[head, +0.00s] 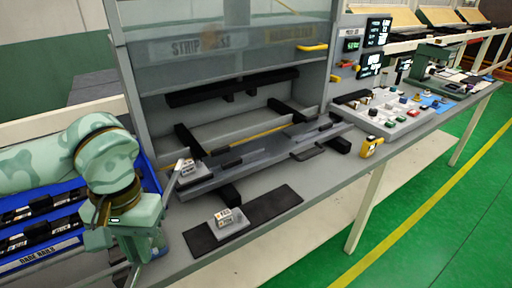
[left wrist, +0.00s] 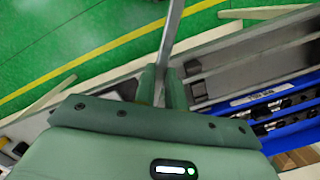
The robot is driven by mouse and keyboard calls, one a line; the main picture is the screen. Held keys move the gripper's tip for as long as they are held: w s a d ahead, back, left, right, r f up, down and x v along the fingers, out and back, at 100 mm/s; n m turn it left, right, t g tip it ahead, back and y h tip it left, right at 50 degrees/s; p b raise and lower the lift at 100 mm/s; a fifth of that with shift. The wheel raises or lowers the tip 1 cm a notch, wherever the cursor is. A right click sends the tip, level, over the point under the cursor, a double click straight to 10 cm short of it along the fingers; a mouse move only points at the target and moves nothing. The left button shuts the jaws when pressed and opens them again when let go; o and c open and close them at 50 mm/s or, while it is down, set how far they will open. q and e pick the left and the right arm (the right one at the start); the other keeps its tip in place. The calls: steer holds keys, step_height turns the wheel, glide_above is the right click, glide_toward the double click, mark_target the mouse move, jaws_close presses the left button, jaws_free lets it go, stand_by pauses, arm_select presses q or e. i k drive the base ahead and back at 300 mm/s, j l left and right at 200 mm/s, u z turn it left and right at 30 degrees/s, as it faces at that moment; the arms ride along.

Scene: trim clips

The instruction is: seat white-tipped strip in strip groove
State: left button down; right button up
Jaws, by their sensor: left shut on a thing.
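My left gripper (head: 157,240) is low at the left end of the bench, in front of the blue bin. In the left wrist view its green fingers (left wrist: 162,88) are shut on a thin grey strip (left wrist: 172,38), which extends away from them. The strip (head: 171,187) also shows in the head view, slanting up beside the bench fixture. I cannot tell which channel is the strip groove. My right gripper is not in view.
A dark mat (head: 275,205) with a small labelled block (head: 230,222) lies at the bench front. Another labelled block (head: 187,170) stands at the fixture's left end. The blue bin (head: 66,190) holds dark parts. A yellow tape measure (head: 371,147) and a parts tray (head: 400,115) are farther right.

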mark_target(283, 146)
steer(key=i+l+u, duration=0.2)
steer(key=l+u, duration=0.25)
steer(key=i+l+u, duration=0.2)
steer(key=u, duration=0.25)
steer(key=i+l+u, duration=0.1)
steer(key=l, duration=0.6)
steer(key=i+l, duration=0.2)
steer(key=l, duration=0.5)
steer(key=i+l+u, duration=0.15)
steer(key=l, duration=1.25)
steer(key=i+l+u, duration=0.15)
steer(key=l, duration=0.6)
